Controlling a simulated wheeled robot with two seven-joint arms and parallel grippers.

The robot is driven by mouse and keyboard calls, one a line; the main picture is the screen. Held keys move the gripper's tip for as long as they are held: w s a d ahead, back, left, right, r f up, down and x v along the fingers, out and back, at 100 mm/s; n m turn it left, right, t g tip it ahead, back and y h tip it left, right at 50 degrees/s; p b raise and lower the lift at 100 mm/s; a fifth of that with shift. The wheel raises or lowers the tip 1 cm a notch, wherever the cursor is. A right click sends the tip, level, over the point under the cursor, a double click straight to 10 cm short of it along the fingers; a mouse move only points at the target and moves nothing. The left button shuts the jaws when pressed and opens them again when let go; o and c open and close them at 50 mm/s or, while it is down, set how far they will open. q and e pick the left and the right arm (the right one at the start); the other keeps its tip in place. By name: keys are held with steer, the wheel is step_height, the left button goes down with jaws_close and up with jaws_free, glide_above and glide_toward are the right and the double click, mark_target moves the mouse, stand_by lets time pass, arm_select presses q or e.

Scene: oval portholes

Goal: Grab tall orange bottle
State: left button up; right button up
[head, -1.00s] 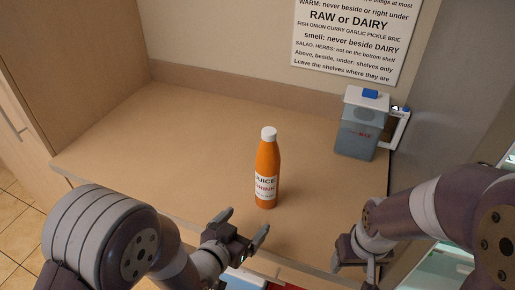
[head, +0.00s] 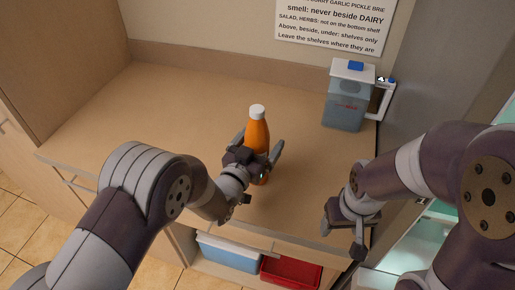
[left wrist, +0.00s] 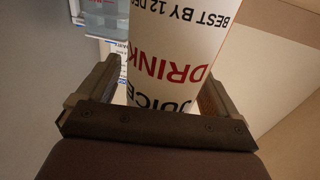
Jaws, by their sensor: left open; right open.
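The tall orange bottle (head: 257,133) with a white cap stands upright on the wooden counter. Its white label (left wrist: 175,50) fills the middle of the left wrist view, upside down. My left gripper (head: 262,158) is open, with one finger on each side of the bottle. The gripper hides the bottle's lower part in the head view. In the left wrist view the bottle lies between the two fingers (left wrist: 155,95); I cannot tell whether either touches it. My right gripper (head: 345,232) is open and empty near the counter's front right edge.
A clear pitcher (head: 345,105) with a white lid and blue knob stands at the back right of the counter (head: 120,120). A sign (head: 335,20) hangs on the wall. Blue (head: 228,252) and red (head: 290,272) bins sit below the counter. The counter's left side is clear.

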arm_select(q)
steer(key=shift+w+d+f, duration=0.1)
steer(key=shift+w+f, duration=0.05)
steer(key=shift+w, duration=0.25)
steer(key=shift+s, duration=0.2)
steer(key=c, duration=1.5)
steer(key=shift+w+r, duration=0.15)
steer(key=shift+r, duration=0.05)
steer(key=shift+c, duration=0.5)
